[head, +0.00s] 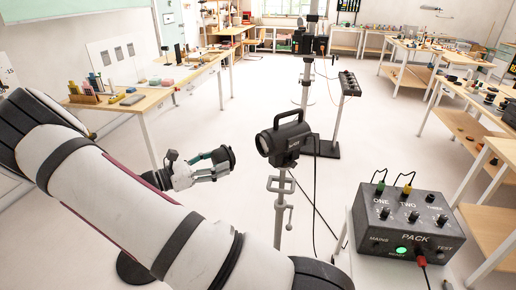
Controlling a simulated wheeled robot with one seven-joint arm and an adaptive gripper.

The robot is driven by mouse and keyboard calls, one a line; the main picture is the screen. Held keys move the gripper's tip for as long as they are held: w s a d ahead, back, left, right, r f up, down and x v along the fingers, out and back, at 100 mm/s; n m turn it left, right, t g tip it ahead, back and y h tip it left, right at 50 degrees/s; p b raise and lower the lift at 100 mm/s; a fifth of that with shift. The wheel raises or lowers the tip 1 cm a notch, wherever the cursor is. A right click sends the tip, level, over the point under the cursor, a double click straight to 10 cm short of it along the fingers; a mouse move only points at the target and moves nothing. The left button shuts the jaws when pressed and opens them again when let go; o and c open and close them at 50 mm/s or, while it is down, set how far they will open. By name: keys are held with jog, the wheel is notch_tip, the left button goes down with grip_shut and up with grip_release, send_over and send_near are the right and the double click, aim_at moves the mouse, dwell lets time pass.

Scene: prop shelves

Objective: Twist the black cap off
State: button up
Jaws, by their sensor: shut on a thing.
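A black lamp head (284,139) with a top handle stands on a grey stand, its round front facing left and toward me. My gripper (214,166) is to the left of the lamp head, with its fingers pointing right. It is shut on a round black cap (224,157). A gap of pale floor shows between the cap and the lamp's front, so the two look apart. The cap's far side and the exact finger contact are too small to make out.
A grey power pack (405,228) with cables, knobs and a lit green light stands at the front right. A black cable (315,200) hangs beside the lamp's stand (281,205). Workbenches line both sides, including one at left (150,97).

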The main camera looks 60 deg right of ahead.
jog(key=y+p, duration=0.1)
jog(key=t+y, duration=0.1)
jog(key=y, duration=0.1)
jog(key=shift+s+d+f+p, duration=0.1)
jog(key=shift+s+f+p, duration=0.05)
jog(key=shift+f+p, duration=0.2)
jog(key=shift+f+t+y+p, duration=0.3)
jog(key=shift+f+t+y, duration=0.15)
jog(key=shift+y, duration=0.55)
jog(key=shift+w+f, duration=0.2)
jog(key=y, duration=0.1)
jog(key=t+y, duration=0.1)
jog(key=y, duration=0.1)
jog(key=shift+s+d+f+t+p, duration=0.1)
jog(key=shift+s+f+t+p, duration=0.1)
jog(key=shift+f+t+p, duration=0.15)
jog(key=shift+w+a+f+t+y, duration=0.1)
jog(key=shift+f+t+y, duration=0.15)
jog(key=shift+y, duration=0.4)
jog(key=shift+w+a+f+t+y, duration=0.15)
jog(key=shift+f+y, duration=0.2)
jog(key=shift+y, duration=0.3)
jog(key=shift+s+d, duration=0.1)
